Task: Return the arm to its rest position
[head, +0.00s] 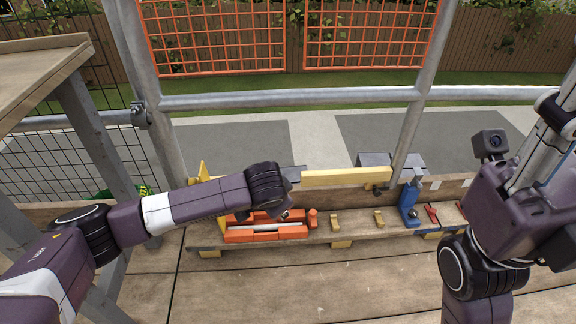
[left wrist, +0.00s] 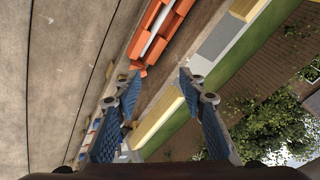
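My left arm (head: 200,204) reaches in from the left, its wrist (head: 268,188) above the plank shelf near the orange tool. My left gripper (left wrist: 158,78) is open and empty in the left wrist view, its blue-padded fingers well apart. In the head view the wrist mostly hides it. The orange tool (left wrist: 160,32) with a pale bar lies beyond the fingertips; it also shows in the head view (head: 265,235). My right arm (head: 505,215) is folded up at the right edge, with its camera (head: 490,145) facing me. The right gripper's fingers cannot be made out clearly.
On the plank shelf (head: 300,237) are small yellow blocks (head: 335,222), a blue tool (head: 409,205) and a red-handled tool (head: 432,213). A yellow beam (head: 345,177) lies behind. Scaffold poles (head: 290,98) cross in front; a wooden table (head: 40,68) stands left.

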